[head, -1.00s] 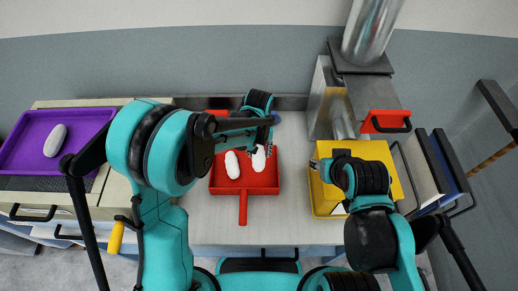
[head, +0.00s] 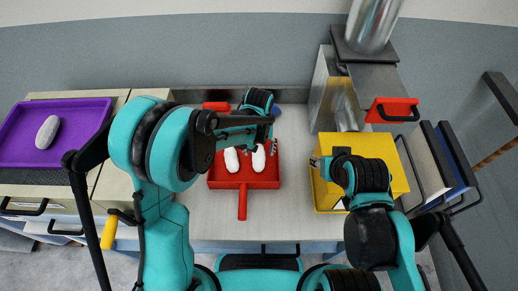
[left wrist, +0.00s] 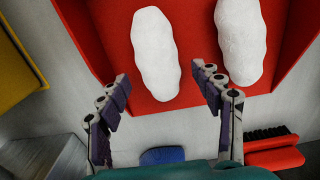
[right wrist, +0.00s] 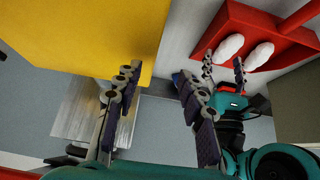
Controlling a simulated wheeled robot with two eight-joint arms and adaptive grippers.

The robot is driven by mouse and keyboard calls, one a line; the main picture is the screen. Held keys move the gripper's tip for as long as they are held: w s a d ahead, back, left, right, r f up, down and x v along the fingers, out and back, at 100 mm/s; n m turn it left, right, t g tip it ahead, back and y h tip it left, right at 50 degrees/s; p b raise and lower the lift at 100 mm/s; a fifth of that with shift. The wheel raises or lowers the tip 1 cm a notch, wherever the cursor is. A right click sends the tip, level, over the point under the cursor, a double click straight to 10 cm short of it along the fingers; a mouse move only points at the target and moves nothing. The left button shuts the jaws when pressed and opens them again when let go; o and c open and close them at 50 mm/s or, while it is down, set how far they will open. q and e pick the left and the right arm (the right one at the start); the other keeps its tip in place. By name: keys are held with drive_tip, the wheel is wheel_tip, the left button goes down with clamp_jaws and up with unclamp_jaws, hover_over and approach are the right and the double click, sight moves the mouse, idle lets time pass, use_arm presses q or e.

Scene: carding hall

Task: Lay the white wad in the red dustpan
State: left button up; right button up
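The red dustpan (head: 243,200) lies on the bench with two white wads in it, a left one (head: 231,160) and a right one (head: 258,158), side by side and apart. Both also show in the left wrist view, (left wrist: 242,40) and (left wrist: 155,52). My left gripper (head: 258,148) is open over the pan, its fingers spread on either side of the right wad without touching it. My right gripper (right wrist: 157,80) is open and empty beside the yellow box (head: 398,175).
A red-handled brush (left wrist: 272,148) with black bristles lies behind the pan. A blue object (head: 276,110) sits behind it too. The bench front between pan and yellow box is clear.

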use_arm(q)
wheel_tip(320, 180, up, 12)
idle(0.6)
